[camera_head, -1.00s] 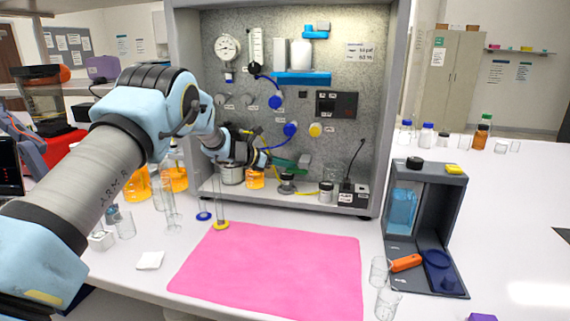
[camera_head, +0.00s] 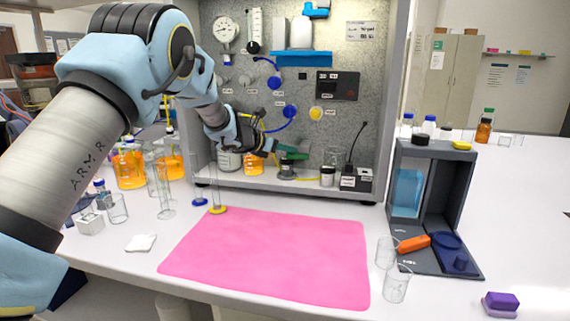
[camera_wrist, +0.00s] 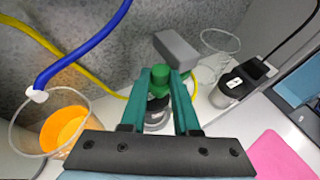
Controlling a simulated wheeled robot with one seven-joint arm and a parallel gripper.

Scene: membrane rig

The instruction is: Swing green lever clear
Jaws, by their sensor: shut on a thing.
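The green lever (camera_wrist: 159,80) shows in the wrist view as a bright green upright piece between my two teal fingers. A grey block (camera_wrist: 178,50) lies just beyond it, and a dark round fitting (camera_wrist: 157,116) sits beneath. My gripper (camera_wrist: 162,74) is shut on the green lever. In the head view my gripper (camera_head: 283,148) reaches into the panel rig low down, just above its shelf. Green shows there at the fingertips, but finger and lever are hard to tell apart.
An orange-filled beaker (camera_wrist: 66,128) stands left of my gripper, with a blue hose (camera_wrist: 80,55) and yellow tubing near it. The pink mat (camera_head: 270,258) in front is clear.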

